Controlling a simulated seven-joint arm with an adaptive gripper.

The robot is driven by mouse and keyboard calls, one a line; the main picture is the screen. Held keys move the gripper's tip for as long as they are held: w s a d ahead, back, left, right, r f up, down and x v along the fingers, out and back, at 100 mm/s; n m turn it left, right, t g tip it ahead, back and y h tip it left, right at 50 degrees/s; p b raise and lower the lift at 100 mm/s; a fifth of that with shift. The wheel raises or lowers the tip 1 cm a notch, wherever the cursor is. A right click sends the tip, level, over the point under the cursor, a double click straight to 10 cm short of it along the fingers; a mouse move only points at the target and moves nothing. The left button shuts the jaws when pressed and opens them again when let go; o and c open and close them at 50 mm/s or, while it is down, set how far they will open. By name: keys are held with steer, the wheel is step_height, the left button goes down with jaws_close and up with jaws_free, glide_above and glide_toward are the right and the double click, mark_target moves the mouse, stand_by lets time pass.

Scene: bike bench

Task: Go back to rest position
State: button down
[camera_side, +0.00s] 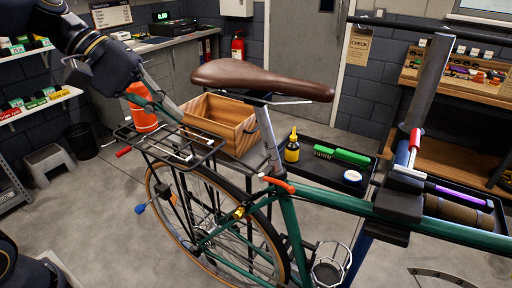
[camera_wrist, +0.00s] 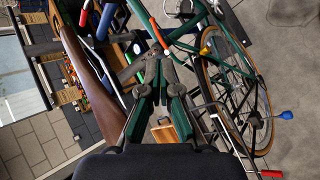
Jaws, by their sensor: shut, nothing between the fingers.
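My gripper (camera_side: 178,116) hangs from the upper left in the side view, its fingers pointing down and right above the rear rack (camera_side: 170,146) of the bike. In the wrist view the two green-padded fingers of my gripper (camera_wrist: 160,62) come together at the tips with nothing between them. The gripper is shut and empty, left of the brown saddle (camera_side: 262,78) in the side view. Whether the fingertips clear the rack is hard to tell. The green bike frame (camera_side: 335,198) is held in a work stand (camera_side: 432,85).
A wooden crate (camera_side: 238,132) stands behind the rack. A second tray on the right holds tools.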

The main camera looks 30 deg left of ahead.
steer(key=shift+s+a+r, duration=0.1)
steer(key=shift+r, duration=0.1)
